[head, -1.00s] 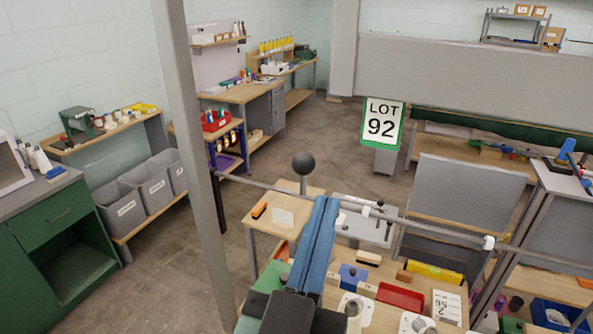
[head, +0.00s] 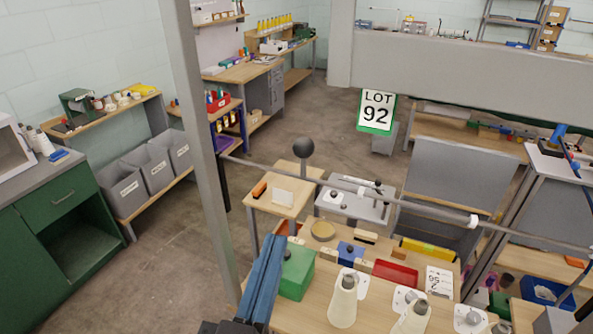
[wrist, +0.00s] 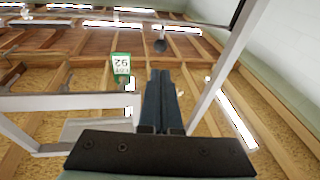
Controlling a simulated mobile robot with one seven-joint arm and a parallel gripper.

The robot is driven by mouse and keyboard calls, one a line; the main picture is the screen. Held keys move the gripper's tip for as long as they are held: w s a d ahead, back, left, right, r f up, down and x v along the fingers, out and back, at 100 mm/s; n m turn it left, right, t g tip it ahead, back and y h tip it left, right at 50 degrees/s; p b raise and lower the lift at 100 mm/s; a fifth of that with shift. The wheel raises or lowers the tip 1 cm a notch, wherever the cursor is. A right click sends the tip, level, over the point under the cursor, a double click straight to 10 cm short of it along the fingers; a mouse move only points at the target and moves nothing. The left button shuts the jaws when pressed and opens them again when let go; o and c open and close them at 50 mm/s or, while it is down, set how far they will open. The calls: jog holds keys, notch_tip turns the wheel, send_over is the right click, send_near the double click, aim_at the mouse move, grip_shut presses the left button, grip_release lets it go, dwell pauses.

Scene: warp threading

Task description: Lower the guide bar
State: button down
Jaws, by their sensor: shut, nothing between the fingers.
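The guide bar (head: 420,207) is a thin grey rod running across the head view from the left post down to the right, with pale collars on it. A dark ball knob (head: 304,148) stands on a short stem at the bar's left part. It also shows in the wrist view (wrist: 160,45). My gripper (head: 269,240), with long blue fingers, is at the bottom centre-left of the head view, to the left of the knob and lower in the picture. Its fingers are together and hold nothing. In the wrist view they (wrist: 158,73) point up below the knob, apart from it.
A grey post (head: 205,150) and a wide grey beam (head: 470,65) frame the area. A LOT 92 card (head: 376,112) hangs from the beam. A wooden table below holds a green box (head: 296,271), white cones (head: 343,298) and a red tray (head: 396,274). Floor is clear at left.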

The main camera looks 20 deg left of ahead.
jog(key=w+b, duration=0.2)
jog(key=b, duration=1)
send_near(301, 155)
jog(key=shift+w+f, duration=0.15)
jog(key=shift+f, duration=0.1)
jog(key=shift+b, duration=0.5)
jog(key=p+x, duration=0.1)
jog(key=x, duration=0.1)
jog(key=p+x, duration=0.2)
jog(key=x, duration=0.1)
jog(key=shift+w+r, duration=0.2)
jog(key=shift+r, duration=0.25)
jog(key=shift+w+a, duration=0.15)
jog(key=shift+w, duration=0.45)
jog(key=shift+p, duration=0.3)
